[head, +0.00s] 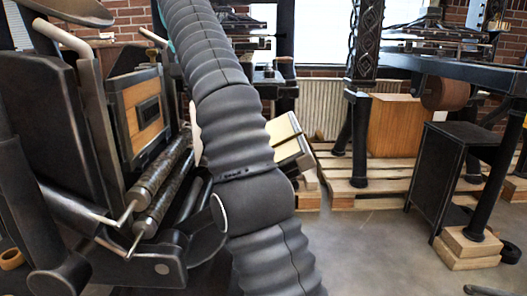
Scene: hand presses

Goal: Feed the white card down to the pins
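The left of the head view shows a black hand press (60,120) with a wood-filled frame (147,117) standing nearly upright in it. Two dark rollers (160,180) lie slanted below the frame. My own arm, in a dark ribbed sleeve, crosses the middle of the view and covers the area right of the rollers. A thin pale edge (196,132) shows just left of the arm; I cannot tell whether it is the white card. No pins can be made out. My gripper is not in view.
Two cream-coloured boards (284,129) tilt out from behind the arm on its right. Wooden pallets (345,178) carry a wooden box (396,126) farther back. A black cabinet (455,180) stands at the right. Grey floor (370,250) is open between arm and cabinet.

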